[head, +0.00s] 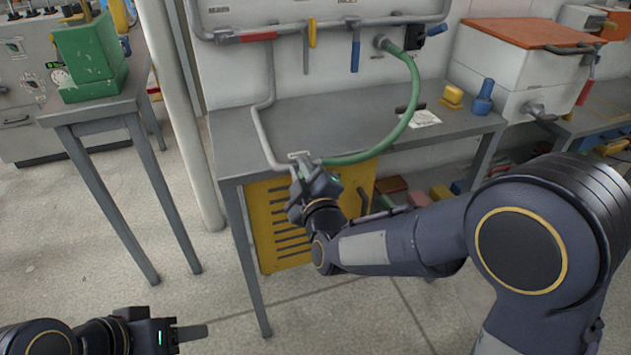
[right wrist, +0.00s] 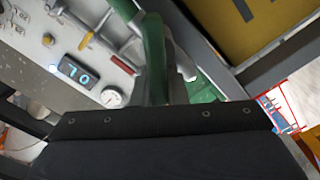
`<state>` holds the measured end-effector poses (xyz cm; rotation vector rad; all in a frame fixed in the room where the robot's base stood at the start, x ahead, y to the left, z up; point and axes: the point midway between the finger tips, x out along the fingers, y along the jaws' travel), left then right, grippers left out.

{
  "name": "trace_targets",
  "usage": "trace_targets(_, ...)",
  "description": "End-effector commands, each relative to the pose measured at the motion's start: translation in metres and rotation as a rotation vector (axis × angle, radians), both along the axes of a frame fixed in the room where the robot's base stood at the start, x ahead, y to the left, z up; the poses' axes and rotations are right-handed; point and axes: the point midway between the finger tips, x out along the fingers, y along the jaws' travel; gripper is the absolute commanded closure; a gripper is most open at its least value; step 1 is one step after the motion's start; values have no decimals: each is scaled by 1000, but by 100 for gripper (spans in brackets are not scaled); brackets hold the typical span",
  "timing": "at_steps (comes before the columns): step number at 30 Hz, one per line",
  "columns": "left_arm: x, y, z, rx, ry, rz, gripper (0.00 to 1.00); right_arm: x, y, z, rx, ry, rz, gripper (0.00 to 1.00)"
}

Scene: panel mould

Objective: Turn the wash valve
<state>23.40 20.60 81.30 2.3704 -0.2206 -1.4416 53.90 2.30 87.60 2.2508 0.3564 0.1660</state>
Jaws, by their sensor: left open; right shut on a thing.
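The panel (head: 283,80) at the back carries a red handle (head: 258,37) lying level along the pipe, a yellow handle (head: 312,33) hanging down and a blue handle (head: 355,54) hanging down. Their labels are too small to read, so I cannot tell which is the wash valve. A green hose (head: 408,104) loops from a panel fitting down to my right gripper (head: 302,168), which is shut on its end at the bench's front edge. The hose (right wrist: 154,55) fills the middle of the right wrist view. My left gripper (head: 188,335) is open and empty, low at left, far from the panel.
A grey bench (head: 330,112) stands below the panel, with a yellow block (head: 452,98) and a blue piece (head: 483,98) at right. A display (right wrist: 78,72) and gauge (right wrist: 112,97) show on the panel.

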Motion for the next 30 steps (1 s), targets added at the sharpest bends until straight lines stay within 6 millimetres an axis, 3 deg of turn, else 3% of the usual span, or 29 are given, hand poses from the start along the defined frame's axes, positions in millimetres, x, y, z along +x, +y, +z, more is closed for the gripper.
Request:
trace_targets(10, 0, 0, 4, 0, 0, 0, 48, -1, 2, -2, -80, -22, 2, 100)
trace_targets(17, 0, 0, 14, 0, 0, 0, 48, -2, 5, -9, -351, -110, 0, 100)
trace_targets(25, 0, 0, 14, 0, 0, 0, 48, -2, 5, -10, -378, -120, 1, 100)
trace_targets(30, 0, 0, 22, 0, 0, 0, 48, -3, 7, -16, -613, -195, 3, 100)
